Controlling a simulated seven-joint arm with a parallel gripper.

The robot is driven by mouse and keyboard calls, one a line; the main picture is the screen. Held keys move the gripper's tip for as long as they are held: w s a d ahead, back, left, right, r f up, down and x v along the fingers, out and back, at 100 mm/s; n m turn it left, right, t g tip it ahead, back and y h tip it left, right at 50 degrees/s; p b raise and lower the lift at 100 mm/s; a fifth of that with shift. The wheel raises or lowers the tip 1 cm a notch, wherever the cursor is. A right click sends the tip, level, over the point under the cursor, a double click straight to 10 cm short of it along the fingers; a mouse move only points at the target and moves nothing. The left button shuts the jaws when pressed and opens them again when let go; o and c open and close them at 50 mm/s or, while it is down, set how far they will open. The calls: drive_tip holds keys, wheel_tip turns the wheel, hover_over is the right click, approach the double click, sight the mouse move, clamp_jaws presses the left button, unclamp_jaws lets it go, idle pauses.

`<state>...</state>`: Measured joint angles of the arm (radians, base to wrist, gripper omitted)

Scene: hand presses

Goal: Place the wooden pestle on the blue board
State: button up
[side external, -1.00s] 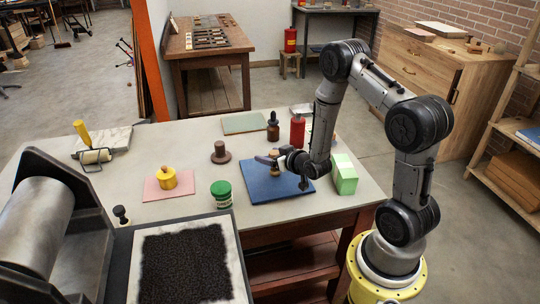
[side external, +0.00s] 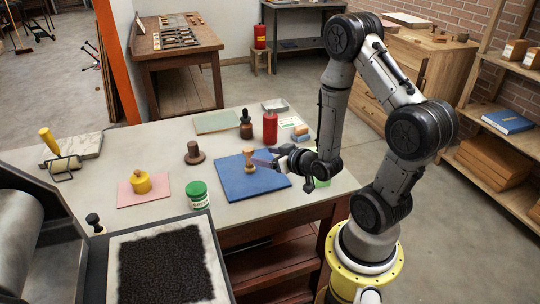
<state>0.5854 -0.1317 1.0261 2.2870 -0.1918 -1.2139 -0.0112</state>
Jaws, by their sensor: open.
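The wooden pestle (side external: 249,158) stands upright on the blue board (side external: 243,187), toward the board's upper middle. It is light tan, with a knob on top and a wider foot. My gripper (side external: 264,161) is open just to the right of the pestle, with its fingers pointing left toward it. A small gap seems to lie between the fingertips and the pestle, though the fingers are small in this view.
A green block (side external: 321,182) is partly hidden behind my wrist. A red bottle (side external: 270,128), a dark dropper bottle (side external: 246,125), a brown knobbed piece (side external: 194,153), a green jar (side external: 197,195) and a yellow weight (side external: 140,182) on a pink sheet (side external: 128,196) surround the board.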

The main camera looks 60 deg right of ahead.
drive_tip(key=a+r+n+g+y, duration=0.2)
drive_tip(key=a+r+g+y, duration=0.1)
drive_tip(key=a+r, duration=0.6)
drive_tip(key=s+a+r+n+g+y, duration=0.1)
drive_tip(key=s+a+r+g, duration=0.1)
drive_tip(key=s, duration=0.5)
drive_tip(key=s+a+r+n+g+y, duration=0.1)
drive_tip(key=s+a+r, duration=0.4)
drive_tip(key=s, duration=0.3)
drive_tip(key=shift+s+a+r+g, duration=0.2)
drive_tip(key=shift+r+g, duration=0.2)
drive_tip(key=shift+r, duration=0.2)
